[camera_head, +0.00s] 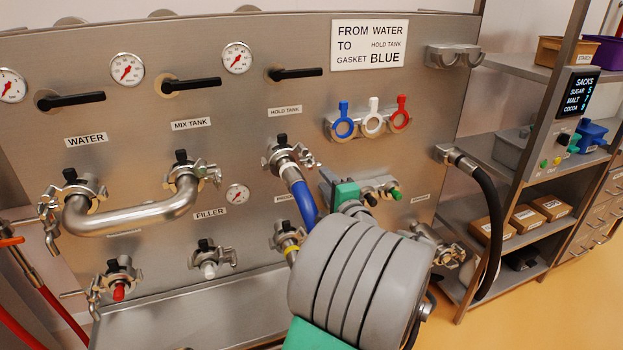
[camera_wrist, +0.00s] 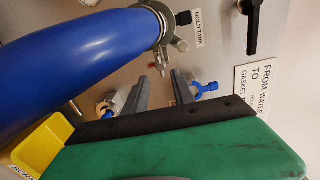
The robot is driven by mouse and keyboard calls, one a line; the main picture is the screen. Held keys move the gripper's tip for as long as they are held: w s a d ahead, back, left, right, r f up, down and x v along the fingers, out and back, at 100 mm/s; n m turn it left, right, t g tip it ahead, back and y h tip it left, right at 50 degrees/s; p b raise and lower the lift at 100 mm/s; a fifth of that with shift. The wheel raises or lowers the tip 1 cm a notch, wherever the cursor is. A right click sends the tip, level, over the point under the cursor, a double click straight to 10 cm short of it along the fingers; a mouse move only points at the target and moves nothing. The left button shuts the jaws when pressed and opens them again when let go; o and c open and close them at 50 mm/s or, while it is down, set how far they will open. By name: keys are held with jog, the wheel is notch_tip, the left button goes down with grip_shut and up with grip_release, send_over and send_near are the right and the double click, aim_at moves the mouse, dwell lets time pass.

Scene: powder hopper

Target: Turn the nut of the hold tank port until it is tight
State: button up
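The hold tank port (camera_head: 281,154) is on the upper middle of the panel. The blue hose (camera_head: 301,200) is joined to it and runs downward. A clamp with a wing nut (camera_head: 309,159) is around the joint, the nut on its right side. In the wrist view the clamp's nut (camera_wrist: 181,45) shows beside the blue hose (camera_wrist: 75,65). My gripper (camera_head: 325,180) is to the lower right of the nut, apart from it. In the wrist view my gripper (camera_wrist: 166,76) has its two grey fingers apart with nothing held between them. How tight the nut is cannot be seen.
A rack with blue (camera_head: 343,122), white and red gasket pieces is right of the port. A lever handle (camera_head: 297,73) is above it. A bent steel pipe (camera_head: 130,215) joins the water and mix tank ports. A yellow bin (camera_wrist: 42,148) shows in the wrist view.

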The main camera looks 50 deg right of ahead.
aim_at(315, 166)
jog(key=p+x, duration=0.1)
jog(key=x, duration=0.7)
jog(key=shift+w+d+r+p, duration=0.1)
jog(key=shift+w+d+p, duration=0.1)
jog(key=shift+p, duration=0.15)
grip_shut()
